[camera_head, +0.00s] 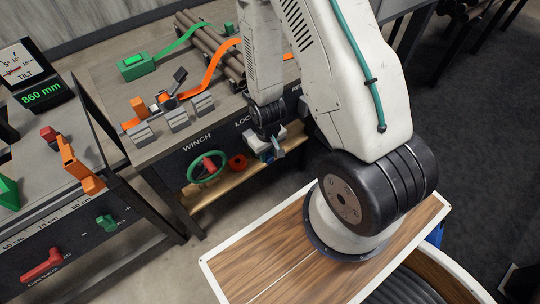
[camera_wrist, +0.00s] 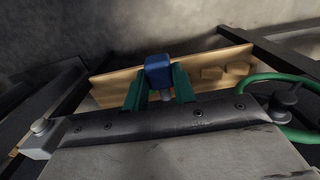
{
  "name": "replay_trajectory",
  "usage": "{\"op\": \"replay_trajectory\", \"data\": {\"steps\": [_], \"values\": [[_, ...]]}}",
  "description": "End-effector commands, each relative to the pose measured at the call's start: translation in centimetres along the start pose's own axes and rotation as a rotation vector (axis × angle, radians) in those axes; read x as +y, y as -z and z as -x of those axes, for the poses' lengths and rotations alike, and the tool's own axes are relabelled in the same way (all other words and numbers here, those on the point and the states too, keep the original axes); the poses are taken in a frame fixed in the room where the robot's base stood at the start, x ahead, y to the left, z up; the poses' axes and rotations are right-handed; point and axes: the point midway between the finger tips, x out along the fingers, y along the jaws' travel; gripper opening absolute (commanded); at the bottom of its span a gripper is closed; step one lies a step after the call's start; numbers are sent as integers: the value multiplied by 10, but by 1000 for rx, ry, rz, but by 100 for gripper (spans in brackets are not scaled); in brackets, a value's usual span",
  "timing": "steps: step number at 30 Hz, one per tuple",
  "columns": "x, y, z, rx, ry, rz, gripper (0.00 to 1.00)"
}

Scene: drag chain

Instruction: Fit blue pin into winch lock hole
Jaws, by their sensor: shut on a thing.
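My gripper (camera_head: 272,153) is at the front panel of the middle bench, below the partly covered "LOC…" lettering (camera_head: 243,120). In the wrist view, the green fingers of my gripper (camera_wrist: 158,92) are shut on the blue pin (camera_wrist: 158,70). The pin's blue block head stands up between the fingertips, and a small greyish part shows below it. In the head view, a small bluish piece shows at the gripper but is hard to make out. The lock hole is not visible; my arm and gripper cover that part of the panel.
The green winch handwheel (camera_head: 207,168) with a red knob and a red-orange ring (camera_head: 238,162) sit left of my gripper. A wooden shelf (camera_head: 200,196) lies below the panel; it also shows in the wrist view (camera_wrist: 110,88). The left bench (camera_head: 75,215) stands close by.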

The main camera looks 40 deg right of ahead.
Motion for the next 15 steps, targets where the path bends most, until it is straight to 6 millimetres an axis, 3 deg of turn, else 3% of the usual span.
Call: {"op": "replay_trajectory", "data": {"steps": [6,15], "values": [[0,20,0,2,0,1,0],[0,32,0,0,0,1,0]]}}
